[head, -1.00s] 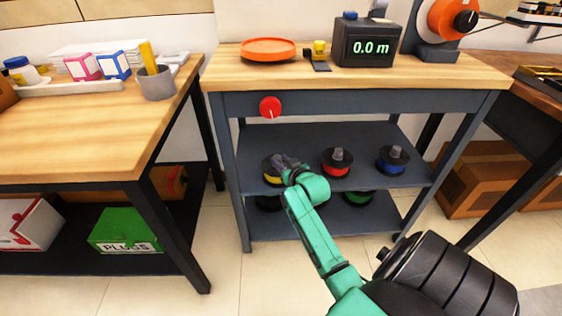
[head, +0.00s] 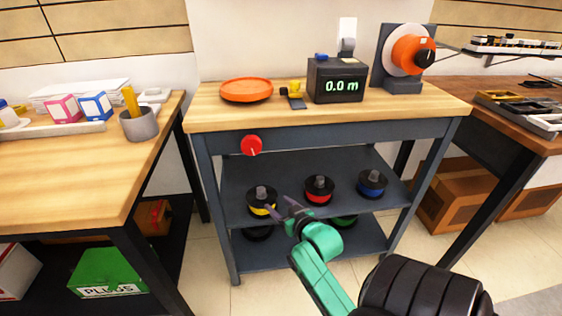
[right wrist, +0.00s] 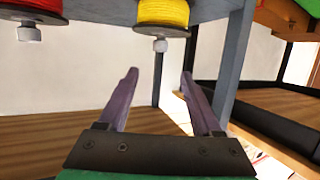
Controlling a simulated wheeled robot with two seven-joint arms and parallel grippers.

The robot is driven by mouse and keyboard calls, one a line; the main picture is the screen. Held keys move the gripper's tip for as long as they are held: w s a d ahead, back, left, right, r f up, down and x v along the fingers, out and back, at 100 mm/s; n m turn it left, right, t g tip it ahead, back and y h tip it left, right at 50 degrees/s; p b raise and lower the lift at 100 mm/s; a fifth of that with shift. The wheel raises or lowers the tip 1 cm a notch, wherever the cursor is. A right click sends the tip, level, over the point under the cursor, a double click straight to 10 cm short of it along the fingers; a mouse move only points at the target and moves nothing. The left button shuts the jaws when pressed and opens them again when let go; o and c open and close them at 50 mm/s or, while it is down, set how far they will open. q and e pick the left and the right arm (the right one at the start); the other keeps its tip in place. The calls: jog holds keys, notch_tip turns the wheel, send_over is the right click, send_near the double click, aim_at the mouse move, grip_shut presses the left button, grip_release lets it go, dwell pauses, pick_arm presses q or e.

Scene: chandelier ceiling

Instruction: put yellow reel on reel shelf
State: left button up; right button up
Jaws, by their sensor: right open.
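The yellow reel (head: 262,209), black-flanged with a grey knob on top, stands upright on the shelf (head: 290,208) under the workbench, left of the red reel (head: 319,196) and the blue reel (head: 372,186). My right gripper (head: 279,206) is open and empty, just right of and in front of the yellow reel. The right wrist view is upside down; there the yellow reel (right wrist: 162,14) is beyond the open fingers (right wrist: 158,75), apart from them. My left gripper is not in view.
A lower shelf holds a green reel (head: 344,221) and another dark reel (head: 257,233). A red knob (head: 251,145) sticks out from the bench front above. An orange plate (head: 246,91) and a display box (head: 336,84) stand on top. Table legs flank the shelf.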

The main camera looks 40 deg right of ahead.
jog(key=s+a+f+n+g+y, duration=0.1)
jog(key=s+a+f+g+y, duration=0.15)
jog(key=a+f, duration=0.35)
jog(key=s+a+f+n+g+y, duration=0.1)
jog(key=s+a+f+g, duration=0.3)
jog(key=f, duration=0.5)
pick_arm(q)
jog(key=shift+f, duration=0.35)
pick_arm(e)
jog(key=s+a+f+n+g, duration=0.2)
jog(key=s+a+f+g, duration=0.4)
jog(key=s+a+f, duration=0.2)
jog(key=s+f+y, duration=0.1)
jog(key=s, duration=0.1)
jog(key=shift+s+a+f+n, duration=0.2)
jog(key=shift+s+n, duration=0.1)
jog(key=shift+n, duration=0.1)
